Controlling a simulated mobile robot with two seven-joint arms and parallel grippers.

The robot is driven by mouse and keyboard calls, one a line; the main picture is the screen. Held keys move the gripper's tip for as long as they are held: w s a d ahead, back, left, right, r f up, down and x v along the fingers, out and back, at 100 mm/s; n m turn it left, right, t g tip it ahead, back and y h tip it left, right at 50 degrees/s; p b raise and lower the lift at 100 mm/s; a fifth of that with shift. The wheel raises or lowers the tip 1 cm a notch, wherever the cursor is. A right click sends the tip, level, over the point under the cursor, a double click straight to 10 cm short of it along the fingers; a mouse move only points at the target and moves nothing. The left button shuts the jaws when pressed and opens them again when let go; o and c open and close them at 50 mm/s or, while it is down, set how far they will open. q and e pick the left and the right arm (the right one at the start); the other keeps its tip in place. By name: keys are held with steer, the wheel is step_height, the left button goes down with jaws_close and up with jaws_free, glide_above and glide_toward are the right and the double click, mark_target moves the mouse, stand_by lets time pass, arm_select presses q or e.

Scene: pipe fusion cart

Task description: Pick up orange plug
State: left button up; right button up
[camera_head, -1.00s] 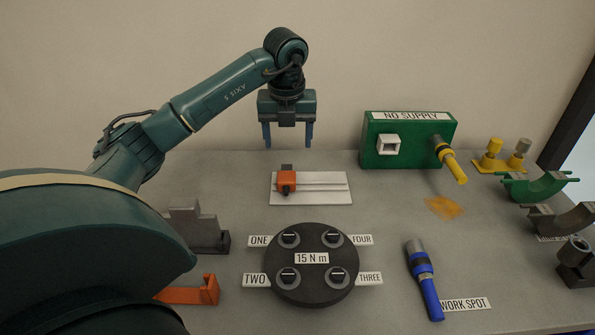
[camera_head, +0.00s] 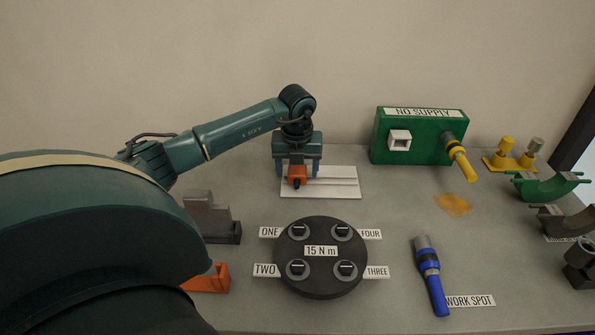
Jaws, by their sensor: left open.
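The orange plug (camera_head: 298,177) sits at the left part of a white plate with a rail (camera_head: 340,186) at the back middle of the table. My left gripper (camera_head: 298,171) points down over the plug. Its fingers are open, one at each side of the plug, low near the plate. I cannot tell whether either finger touches the plug. The gripper body hides the plug's upper and rear parts. My right gripper is not in view.
A green box labelled NO SUPPLY (camera_head: 420,136), with a yellow handle (camera_head: 460,160), stands back right. A black disc (camera_head: 320,285) with several bolts lies in front. A blue tool (camera_head: 430,276) lies right of it. A grey stepped block (camera_head: 210,217) stands left.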

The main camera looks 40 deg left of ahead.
arm_select(q)
steer(key=c, duration=1.1)
steer(key=shift+r, duration=0.15)
